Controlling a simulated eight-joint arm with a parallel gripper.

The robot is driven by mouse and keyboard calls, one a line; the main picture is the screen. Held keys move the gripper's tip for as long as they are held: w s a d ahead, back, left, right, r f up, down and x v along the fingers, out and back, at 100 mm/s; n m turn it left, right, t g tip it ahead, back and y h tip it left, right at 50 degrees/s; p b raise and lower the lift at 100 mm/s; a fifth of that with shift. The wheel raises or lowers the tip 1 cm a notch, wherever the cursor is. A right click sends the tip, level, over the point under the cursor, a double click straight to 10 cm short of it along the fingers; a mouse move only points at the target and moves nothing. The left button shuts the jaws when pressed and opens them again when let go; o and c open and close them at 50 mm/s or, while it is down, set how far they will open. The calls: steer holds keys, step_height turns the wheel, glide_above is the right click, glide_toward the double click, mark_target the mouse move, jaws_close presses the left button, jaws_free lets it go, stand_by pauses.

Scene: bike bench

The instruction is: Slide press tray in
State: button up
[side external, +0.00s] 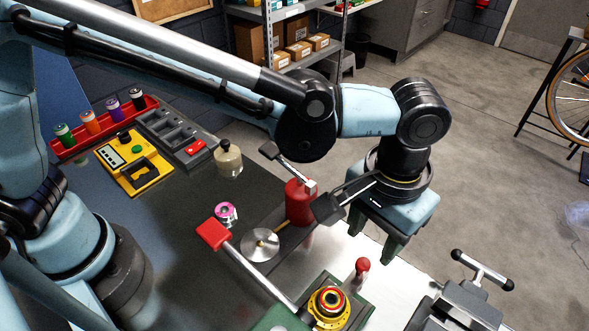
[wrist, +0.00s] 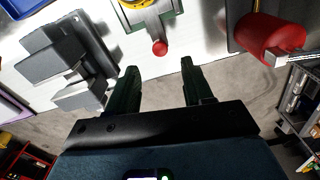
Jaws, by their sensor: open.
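The press tray (wrist: 158,24) is a grey slide carrying a round yellow part, with a red knob (side external: 362,265) on its front end. My gripper (side external: 376,238) is open and empty, fingers pointing down, above and behind the knob in the side view. The wrist view also shows both green fingers (wrist: 158,70) apart.
A grey vise (side external: 465,300) stands at the bottom right, and left of the knob in the wrist view (wrist: 68,65). A long lever with a red end (side external: 212,234) crosses near the press.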

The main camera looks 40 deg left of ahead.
mark_target(364, 262)
steer(key=shift+f, duration=3.1)
jaws_close()
